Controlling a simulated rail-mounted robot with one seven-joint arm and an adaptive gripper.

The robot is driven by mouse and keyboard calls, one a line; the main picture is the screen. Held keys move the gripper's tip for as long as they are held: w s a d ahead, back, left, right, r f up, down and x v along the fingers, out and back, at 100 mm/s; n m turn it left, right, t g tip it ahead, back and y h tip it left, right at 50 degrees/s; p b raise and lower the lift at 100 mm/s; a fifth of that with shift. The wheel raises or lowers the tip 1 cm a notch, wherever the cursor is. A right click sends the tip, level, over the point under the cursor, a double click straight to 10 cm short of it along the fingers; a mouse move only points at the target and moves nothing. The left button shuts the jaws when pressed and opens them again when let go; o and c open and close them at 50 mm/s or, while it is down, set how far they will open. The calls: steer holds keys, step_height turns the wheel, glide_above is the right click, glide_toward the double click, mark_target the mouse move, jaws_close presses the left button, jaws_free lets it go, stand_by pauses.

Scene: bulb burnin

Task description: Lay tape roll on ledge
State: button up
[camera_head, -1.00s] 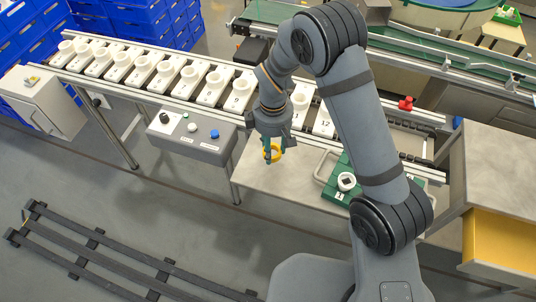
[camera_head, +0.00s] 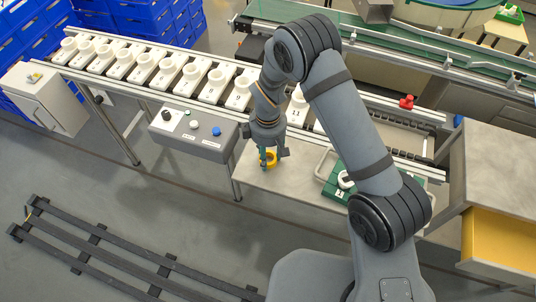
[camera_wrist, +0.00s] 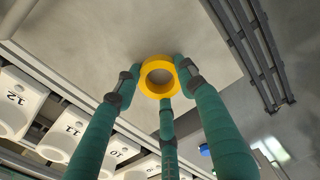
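The yellow tape roll (camera_head: 268,159) is between the fingertips of my gripper (camera_head: 266,155), over the left part of the grey ledge (camera_head: 290,182) in front of the conveyor. In the wrist view the roll (camera_wrist: 145,80) shows as a ring, with its hole facing the camera. The three green fingers of my gripper (camera_wrist: 160,75) close around its rim from the left, right and below. The ledge surface (camera_wrist: 100,30) lies behind it. I cannot tell whether the roll touches the ledge.
A green tray (camera_head: 334,192) with a white round part sits on the ledge to the right. A grey control box (camera_head: 192,148) with buttons is left of the ledge. Behind runs a conveyor of numbered white holders (camera_head: 212,92). The ledge between gripper and tray is clear.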

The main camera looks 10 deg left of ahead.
steer(key=o, duration=0.4)
step_height(320, 180, up, 12)
steer(key=shift+r+b, duration=0.2)
steer(key=shift+b, duration=0.4)
steer(key=shift+a, duration=0.1)
